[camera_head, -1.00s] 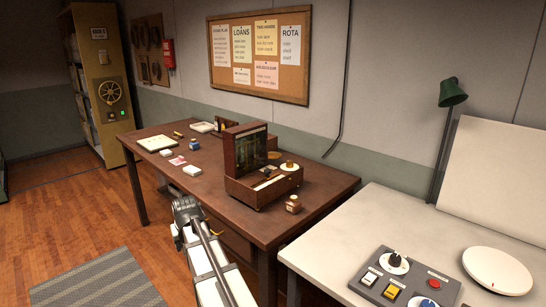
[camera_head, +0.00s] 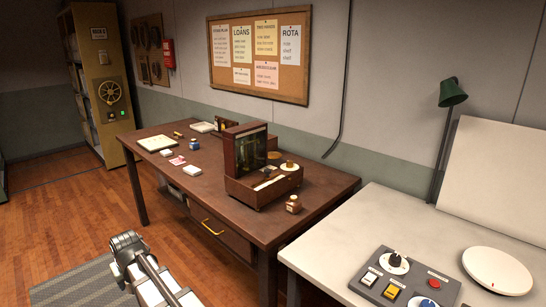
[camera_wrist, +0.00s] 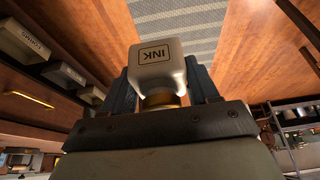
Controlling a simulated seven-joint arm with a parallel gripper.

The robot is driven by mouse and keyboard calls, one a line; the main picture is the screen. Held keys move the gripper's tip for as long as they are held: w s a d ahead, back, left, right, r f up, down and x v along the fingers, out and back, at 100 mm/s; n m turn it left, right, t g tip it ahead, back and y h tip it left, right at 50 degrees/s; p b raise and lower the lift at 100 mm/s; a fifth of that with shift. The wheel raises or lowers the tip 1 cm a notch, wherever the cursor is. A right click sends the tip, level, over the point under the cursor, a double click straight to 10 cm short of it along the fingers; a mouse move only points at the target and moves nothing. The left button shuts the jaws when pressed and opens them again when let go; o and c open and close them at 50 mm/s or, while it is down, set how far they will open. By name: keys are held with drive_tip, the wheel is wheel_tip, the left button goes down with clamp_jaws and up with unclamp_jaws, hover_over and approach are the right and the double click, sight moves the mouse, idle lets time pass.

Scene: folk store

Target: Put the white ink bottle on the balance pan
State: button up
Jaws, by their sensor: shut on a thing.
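My gripper (camera_wrist: 160,82) is shut on the white ink bottle (camera_wrist: 153,55), which sits between the two dark fingers in the wrist view. Its INK label reads upside down and a brass-coloured part shows near the fingers. In the head view my gripper (camera_head: 127,243) is left of and in front of the brown desk, clear of it; the bottle cannot be made out there. On the desk stands an open wooden balance box (camera_head: 258,192) with a raised lid. A pale round pan (camera_head: 290,168) shows at its right end, with a small brownish thing on it.
A small brown bottle (camera_head: 293,204) stands on the brown desk (camera_head: 215,192) right of the box. Small bottles, cards and papers lie farther left. A drawer with a brass handle (camera_head: 212,227) faces me. A grey control panel (camera_head: 400,277) and white round plate (camera_head: 497,270) are on the pale table.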

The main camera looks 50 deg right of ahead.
drive_tip(key=w+d+r, duration=0.3)
drive_tip(key=d+r, duration=0.1)
drive_tip(key=d, duration=0.6)
drive_tip(key=w+d+r+n, duration=0.1)
drive_tip(key=w+d+r, duration=0.25)
drive_tip(key=d, duration=0.75)
drive_tip(key=w+d+r, duration=0.2)
drive_tip(key=d+r, duration=0.3)
drive_tip(key=d, duration=0.5)
drive_tip(key=s+d+r+n, duration=0.1)
drive_tip(key=s+d+r, duration=0.3)
drive_tip(key=d, duration=0.7)
drive_tip(key=s+d+r+n+y, duration=0.1)
drive_tip(key=d+r, duration=0.5)
drive_tip(key=d, duration=0.5)
drive_tip(key=s+d+r, duration=0.3)
drive_tip(key=d+r, duration=0.2)
drive_tip(key=d, duration=0.6)
drive_tip(key=m, duration=0.3)
hover_over(271, 154)
drive_tip(key=s, duration=0.2)
drive_tip(key=f, duration=0.2)
drive_tip(key=shift+h, duration=0.4)
drive_tip(key=shift+w+f, duration=0.15)
drive_tip(key=shift+f, duration=1.65)
drive_tip(key=shift+w+f, duration=0.1)
drive_tip(key=shift+f, duration=1.65)
drive_tip(key=shift+a+f, duration=0.1)
